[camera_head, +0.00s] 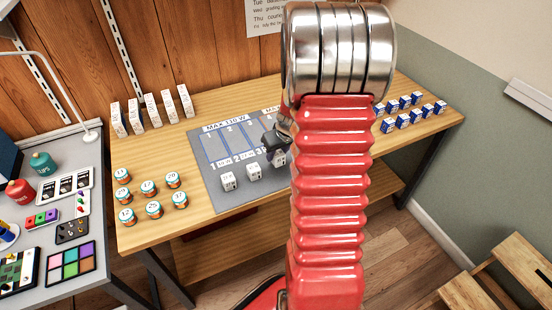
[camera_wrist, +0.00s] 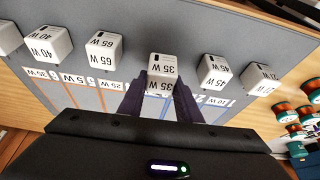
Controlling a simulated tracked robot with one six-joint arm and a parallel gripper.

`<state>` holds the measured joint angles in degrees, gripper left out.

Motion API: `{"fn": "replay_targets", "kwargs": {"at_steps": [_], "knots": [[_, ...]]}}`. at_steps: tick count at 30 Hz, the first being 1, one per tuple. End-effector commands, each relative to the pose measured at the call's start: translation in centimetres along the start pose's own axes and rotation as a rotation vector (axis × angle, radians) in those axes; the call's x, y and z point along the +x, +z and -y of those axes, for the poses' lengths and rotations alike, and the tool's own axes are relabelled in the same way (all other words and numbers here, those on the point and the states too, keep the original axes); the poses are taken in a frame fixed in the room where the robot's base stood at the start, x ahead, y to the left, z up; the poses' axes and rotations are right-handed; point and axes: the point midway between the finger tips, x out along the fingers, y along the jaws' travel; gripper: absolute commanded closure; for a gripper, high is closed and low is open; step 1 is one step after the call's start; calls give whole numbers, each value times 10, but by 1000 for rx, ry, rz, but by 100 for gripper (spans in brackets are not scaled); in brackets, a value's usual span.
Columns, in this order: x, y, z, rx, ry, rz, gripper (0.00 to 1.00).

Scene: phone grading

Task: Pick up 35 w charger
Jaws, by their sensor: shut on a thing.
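The 35 W charger (camera_wrist: 164,66) is a small white block with dark lettering, in the middle of the charger row in the wrist view. The dark fingers of my gripper (camera_wrist: 161,96) reach to it from below, one on each side, and are shut on it. In the head view my gripper (camera_head: 273,144) is at the grey mat (camera_head: 238,202), partly hidden behind my red arm. The same white charger shows just under the fingers (camera_head: 279,159). I cannot tell whether it touches the mat.
A 45 W charger (camera_wrist: 214,69) and a 65 W charger (camera_wrist: 104,51) stand close on either side, with others beyond. Numbered lanes (camera_head: 232,143) lie behind the row. Orange-and-teal jars (camera_head: 148,187), white boxes (camera_head: 151,110) and blue boxes (camera_head: 402,121) stand on the wooden table.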

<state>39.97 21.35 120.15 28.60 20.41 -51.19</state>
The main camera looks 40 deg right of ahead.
Motion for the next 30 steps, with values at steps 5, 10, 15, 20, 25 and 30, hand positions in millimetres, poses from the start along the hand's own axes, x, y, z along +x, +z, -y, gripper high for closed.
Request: {"fn": "replay_targets", "kwargs": {"at_steps": [5, 10, 15, 20, 25, 30], "knots": [[-30, -14, 0, -2, 2, -6, 92], [-54, -23, 0, -2, 1, -3, 92], [-65, -28, 0, -1, 1, -1, 92], [-67, -28, 0, -1, 0, 0, 92], [-67, -28, 0, -1, 0, -1, 92], [-66, -28, 0, -1, 0, -1, 92]]}}
